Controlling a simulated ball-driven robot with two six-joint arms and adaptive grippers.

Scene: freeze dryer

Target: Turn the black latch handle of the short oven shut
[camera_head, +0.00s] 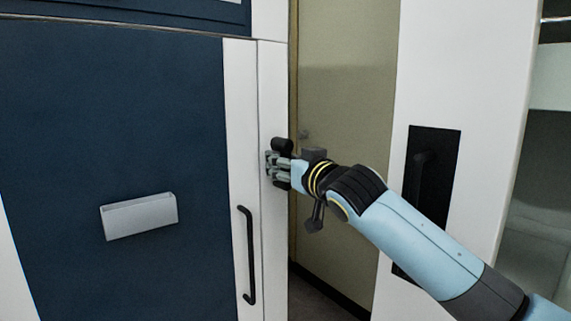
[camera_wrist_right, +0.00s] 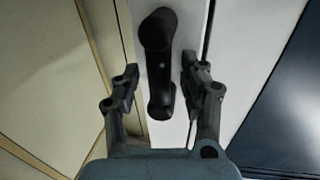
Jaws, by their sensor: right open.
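The short oven (camera_head: 110,120) has a dark blue door front with a white frame edge, at the left in the head view. Its black latch handle (camera_head: 282,144) sits on the white frame's right edge, partly hidden by my right gripper (camera_head: 275,168). In the right wrist view the latch handle (camera_wrist_right: 158,68) stands lengthwise between the two fingers of my right gripper (camera_wrist_right: 158,76). The fingers are open, one on each side, with a visible gap to the handle. My left gripper is not in view.
A black vertical bar handle (camera_head: 248,255) is on the white frame below the gripper. A grey box-like holder (camera_head: 138,216) is on the blue front. A beige door (camera_head: 345,110) stands behind, and a white cabinet with a black recessed handle (camera_head: 432,180) is at the right.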

